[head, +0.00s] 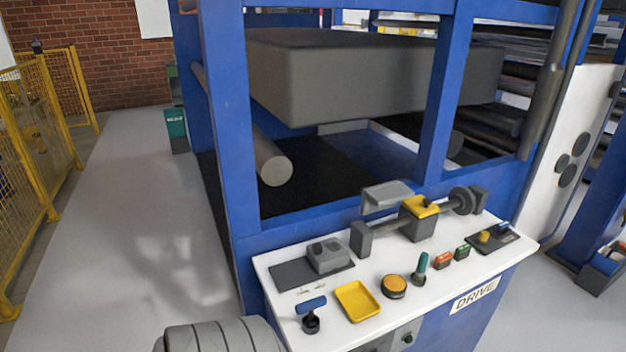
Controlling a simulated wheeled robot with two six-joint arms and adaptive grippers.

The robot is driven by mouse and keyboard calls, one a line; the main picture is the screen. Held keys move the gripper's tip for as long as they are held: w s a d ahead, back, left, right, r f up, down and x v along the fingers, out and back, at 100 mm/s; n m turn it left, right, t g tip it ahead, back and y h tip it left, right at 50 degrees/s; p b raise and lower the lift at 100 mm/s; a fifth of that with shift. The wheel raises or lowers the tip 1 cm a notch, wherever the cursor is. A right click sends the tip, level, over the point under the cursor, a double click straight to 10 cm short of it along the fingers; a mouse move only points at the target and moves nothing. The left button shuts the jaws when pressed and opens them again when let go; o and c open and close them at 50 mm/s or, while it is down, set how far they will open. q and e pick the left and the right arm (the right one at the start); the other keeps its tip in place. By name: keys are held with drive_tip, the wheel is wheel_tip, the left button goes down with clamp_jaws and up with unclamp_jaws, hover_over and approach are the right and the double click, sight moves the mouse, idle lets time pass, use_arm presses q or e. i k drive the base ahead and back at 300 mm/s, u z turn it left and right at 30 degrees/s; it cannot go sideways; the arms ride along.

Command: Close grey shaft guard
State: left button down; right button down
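A grey plate that looks like the shaft guard (387,195) stands raised at the back of the white drive panel (440,290). It sits above and behind a horizontal dark shaft (385,231), and the shaft's left part is uncovered. The shaft runs from a grey block (361,239) to a grey box with a yellow top (418,222), with dark round discs (465,200) at the right end. The guard's hinge is too small to make out. Neither gripper shows in the head view.
The panel also holds a grey block on a dark plate (325,257), a blue-handled lever (311,312), a yellow tray (357,301), an orange button (393,287) and a green-handled lever (420,269). Blue machine posts (438,110) rise behind. Open floor (130,230) lies left.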

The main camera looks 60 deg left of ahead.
sight(378, 198)
drive_tip(key=k, duration=0.25)
drive_tip(key=u, duration=0.95)
